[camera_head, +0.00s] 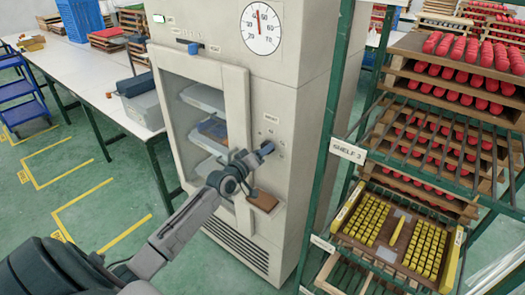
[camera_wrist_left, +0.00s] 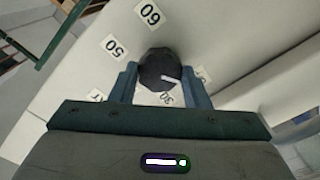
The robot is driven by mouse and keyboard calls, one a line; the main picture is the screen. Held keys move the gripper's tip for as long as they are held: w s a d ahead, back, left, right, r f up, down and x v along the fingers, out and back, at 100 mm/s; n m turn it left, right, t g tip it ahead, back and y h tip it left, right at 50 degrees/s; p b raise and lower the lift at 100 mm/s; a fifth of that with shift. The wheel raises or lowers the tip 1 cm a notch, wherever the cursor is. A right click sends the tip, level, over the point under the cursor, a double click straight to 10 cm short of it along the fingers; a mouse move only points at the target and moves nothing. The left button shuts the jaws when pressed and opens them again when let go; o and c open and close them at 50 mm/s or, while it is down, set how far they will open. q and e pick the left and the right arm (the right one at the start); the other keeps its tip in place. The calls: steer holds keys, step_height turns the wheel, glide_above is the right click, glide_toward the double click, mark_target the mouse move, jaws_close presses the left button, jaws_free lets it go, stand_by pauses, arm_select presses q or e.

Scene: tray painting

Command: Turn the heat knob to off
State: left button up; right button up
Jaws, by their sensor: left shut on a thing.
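My left gripper (camera_wrist_left: 160,82) is shut on the knob, one finger on each side. In the head view, the left gripper (camera_head: 264,150) reaches the cabinet front and covers the knob. My right gripper is not in view.
A round gauge (camera_head: 262,28) with a red needle and a blue slider (camera_head: 193,48) are higher on the cabinet. A glass door (camera_head: 200,118) is left of the arm, and a brown block (camera_head: 263,200) juts out below the gripper. A green rack (camera_head: 335,120) stands right.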

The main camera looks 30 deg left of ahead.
arm_select(q)
steer(key=shift+f, duration=0.1)
stand_by(0.3)
steer(key=o, duration=1)
